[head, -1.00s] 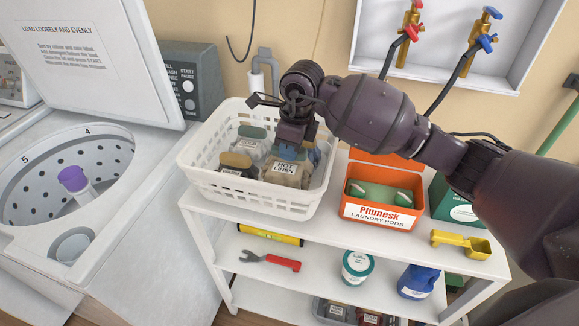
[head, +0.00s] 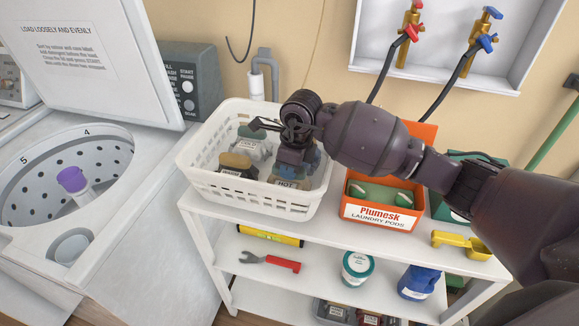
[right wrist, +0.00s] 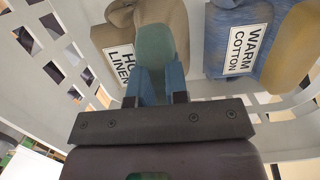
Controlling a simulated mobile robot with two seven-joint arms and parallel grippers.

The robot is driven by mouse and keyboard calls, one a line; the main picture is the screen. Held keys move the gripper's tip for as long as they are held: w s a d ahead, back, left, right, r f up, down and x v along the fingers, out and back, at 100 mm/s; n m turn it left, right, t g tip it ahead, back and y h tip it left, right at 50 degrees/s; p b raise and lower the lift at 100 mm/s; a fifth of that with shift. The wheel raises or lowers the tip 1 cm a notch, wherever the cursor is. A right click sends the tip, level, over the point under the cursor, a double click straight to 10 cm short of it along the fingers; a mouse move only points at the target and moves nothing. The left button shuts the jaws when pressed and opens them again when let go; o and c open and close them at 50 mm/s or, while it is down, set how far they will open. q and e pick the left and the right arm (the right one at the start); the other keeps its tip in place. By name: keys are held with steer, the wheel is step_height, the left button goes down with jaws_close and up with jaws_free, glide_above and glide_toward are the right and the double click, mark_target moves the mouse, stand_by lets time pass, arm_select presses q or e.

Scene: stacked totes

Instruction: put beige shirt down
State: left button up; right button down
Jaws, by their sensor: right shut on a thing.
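The beige shirt (head: 287,183) is a folded bundle with a "HOT LINEN" label, inside the white basket (head: 240,195) near its front right. Its lower part is hidden behind the basket wall. My right gripper (head: 304,164) points down over it. Whether the shirt touches the basket floor cannot be seen. My left gripper is not in view.
Other bundles share the basket: a dark one labelled "WARM" (head: 236,172), a grey one (head: 243,150) behind it, and a blue one labelled "WARM COTTON" (right wrist: 238,40). An orange pods box (head: 380,212) stands right of the basket. The open washer (head: 70,190) is at left.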

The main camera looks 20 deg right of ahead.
steer(key=c, duration=1.1)
jaws_free()
